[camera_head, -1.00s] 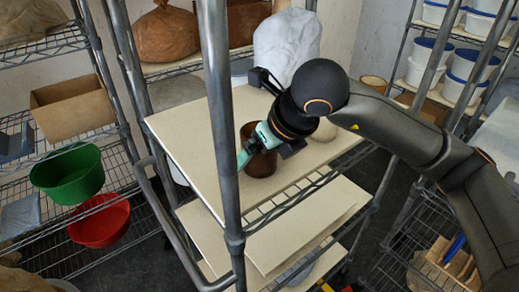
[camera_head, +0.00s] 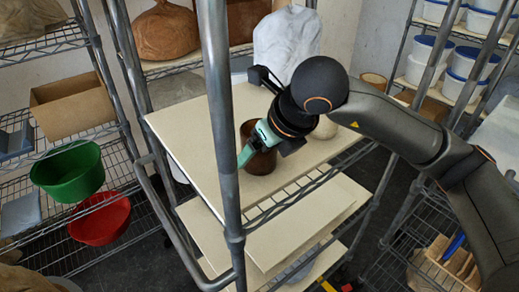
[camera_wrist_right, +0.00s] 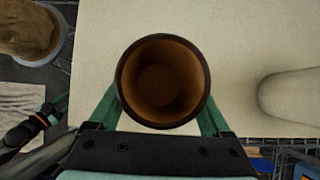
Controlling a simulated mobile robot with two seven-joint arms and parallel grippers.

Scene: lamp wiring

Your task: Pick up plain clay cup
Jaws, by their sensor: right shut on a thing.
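The plain clay cup (camera_head: 258,161) is brown and stands upright at the cream shelf board (camera_head: 190,130). In the right wrist view I look down into the open, empty cup (camera_wrist_right: 163,82). My right gripper (camera_head: 256,146) is shut on the cup, with one green finger on each side of its wall in the wrist view (camera_wrist_right: 162,112). I cannot tell whether the cup's base touches the board. What seems to be my left gripper (camera_wrist_right: 52,112) shows at the left of the wrist view; its jaw state is unclear.
A pale rounded object (camera_head: 325,128) stands close to the right of the cup. A metal post (camera_head: 222,130) rises in front of the board. A white covered bundle (camera_head: 286,42) is behind. Green (camera_head: 68,174) and red (camera_head: 102,220) bowls sit on the left rack.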

